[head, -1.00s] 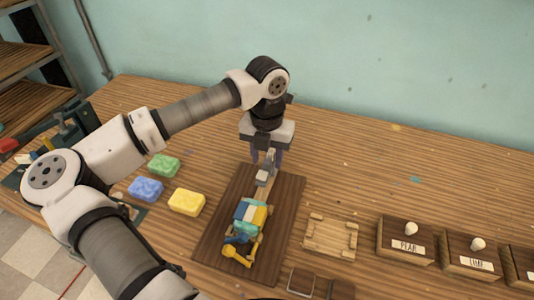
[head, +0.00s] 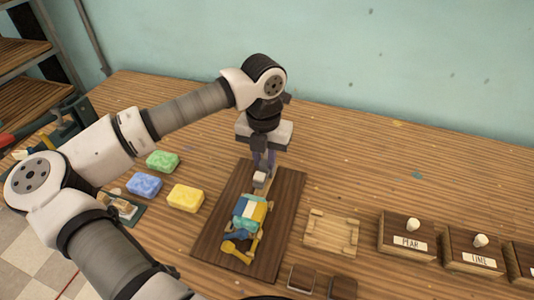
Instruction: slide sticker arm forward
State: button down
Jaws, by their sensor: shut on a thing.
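The sticker arm (head: 260,180) is a small light block on a narrow rail at the far part of a dark brown board (head: 288,190). My gripper (head: 263,162) points down over the far end of this board and is shut on the sticker arm. The fingers partly hide the arm and rail. A yellow piece (head: 235,250) lies at the board's near end.
Green (head: 162,161), blue (head: 145,185) and yellow (head: 185,198) soap bars lie left of the board. A wooden tray (head: 332,232) and boxes labelled PEAR (head: 408,236) and LIME (head: 474,247) stand to the right. The table behind them is clear.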

jog(key=s, duration=0.2)
jog(key=s+a+b, duration=0.1)
jog(key=s, duration=0.1)
jog(key=s+a+b, duration=0.1)
jog(key=s, duration=0.1)
jog(key=shift+s, duration=0.35)
jog(key=c, duration=1.3)
grip_release()
jog(key=shift+s+a, duration=0.1)
jog(key=shift+r, duration=0.1)
jog(key=shift+r+b, duration=0.3)
jog(key=shift+r, duration=0.05)
notch_tip(320, 180, up, 13)
jog(key=shift+b, duration=0.6)
jog(key=shift+f, duration=0.1)
